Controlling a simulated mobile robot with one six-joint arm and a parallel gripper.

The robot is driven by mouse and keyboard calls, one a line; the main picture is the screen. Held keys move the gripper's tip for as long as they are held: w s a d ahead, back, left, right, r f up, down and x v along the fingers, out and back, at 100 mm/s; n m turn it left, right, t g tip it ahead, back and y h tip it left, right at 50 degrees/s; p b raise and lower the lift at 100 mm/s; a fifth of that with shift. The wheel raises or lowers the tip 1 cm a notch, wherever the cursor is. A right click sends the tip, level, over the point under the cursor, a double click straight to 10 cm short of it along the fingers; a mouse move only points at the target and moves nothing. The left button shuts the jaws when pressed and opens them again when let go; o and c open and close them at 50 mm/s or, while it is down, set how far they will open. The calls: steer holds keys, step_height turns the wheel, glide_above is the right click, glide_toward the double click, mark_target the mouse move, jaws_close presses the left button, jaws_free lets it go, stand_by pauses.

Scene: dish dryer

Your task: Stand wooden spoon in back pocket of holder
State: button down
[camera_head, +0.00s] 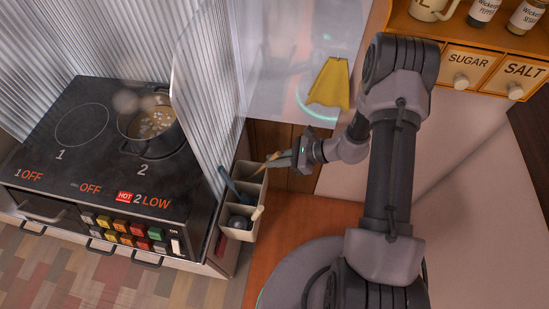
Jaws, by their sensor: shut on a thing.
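The holder (243,234) is a beige box with several pockets in a row, fixed beside the stove's right side. My gripper (280,160) is just right of and above the holder's back end, pointing left. It is shut on a thin brown wooden piece, which looks like the wooden spoon (268,161). The spoon is small in view, and it reaches over the back pocket. I cannot tell whether any of it is inside the pocket; its lower part is not clearly seen.
A blue utensil (229,184) leans in the holder, with a dark round thing (239,222) and a pale handle (257,212) nearer the front. A steaming pot (150,128) stands on the stove (88,152). A yellow cloth (330,84) hangs behind my gripper.

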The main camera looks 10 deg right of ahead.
mark_target(276, 156)
steer(key=c, duration=1.4)
jaws_free()
steer(key=shift+r, duration=0.1)
steer(key=r+p, duration=0.1)
steer(key=r, duration=0.1)
steer(key=s+r+p, duration=0.1)
steer(key=r+p, duration=0.1)
steer(key=shift+s+d, duration=0.1)
steer(key=s+p, duration=0.1)
steer(key=s, duration=0.4)
steer(key=s+d+p, duration=0.1)
steer(key=s, duration=0.3)
steer(key=s+p, duration=0.1)
steer(key=s, duration=0.4)
steer(key=shift+s+d+r+p, duration=0.35)
steer(key=shift+d+r+p, duration=0.05)
